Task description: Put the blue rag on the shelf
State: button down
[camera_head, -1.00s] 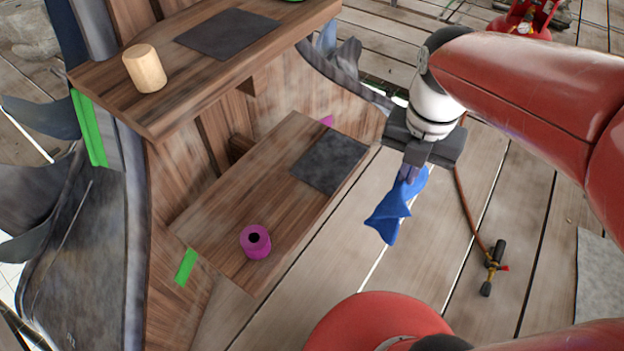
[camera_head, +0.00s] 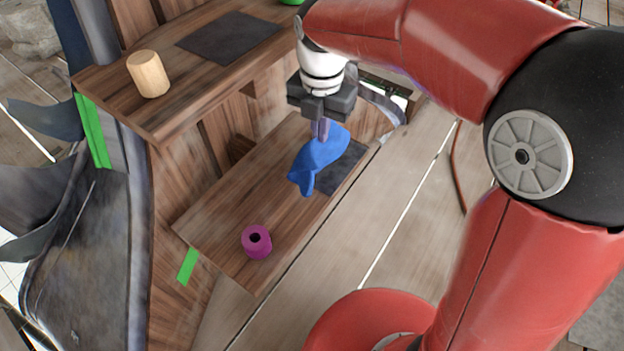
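The blue rag (camera_head: 318,158) hangs crumpled from my gripper (camera_head: 320,130), which is shut on its upper part. In the picture the rag overlaps the lower wooden shelf (camera_head: 225,213) and part of the dark grey mat (camera_head: 347,172) on it. The rag looks held above the shelf; whether its lower tip touches the surface I cannot tell. The upper wooden shelf (camera_head: 190,93) stands behind and to the left of my gripper.
A magenta spool (camera_head: 257,242) stands on the near part of the lower shelf. The upper shelf bears a wooden cylinder (camera_head: 148,74) and another dark mat (camera_head: 228,37). The lower shelf is bare between the spool and the rag.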

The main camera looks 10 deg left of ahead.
notch_tip(320, 180, down, 7)
jog(key=a, duration=0.1)
jog(key=shift+w+a, duration=0.35)
jog(key=c, duration=2.1)
grip_release()
jog(key=o, duration=1.2)
jog(key=shift+c, duration=0.2)
notch_tip(320, 180, up, 8)
jog(key=shift+f, duration=0.1)
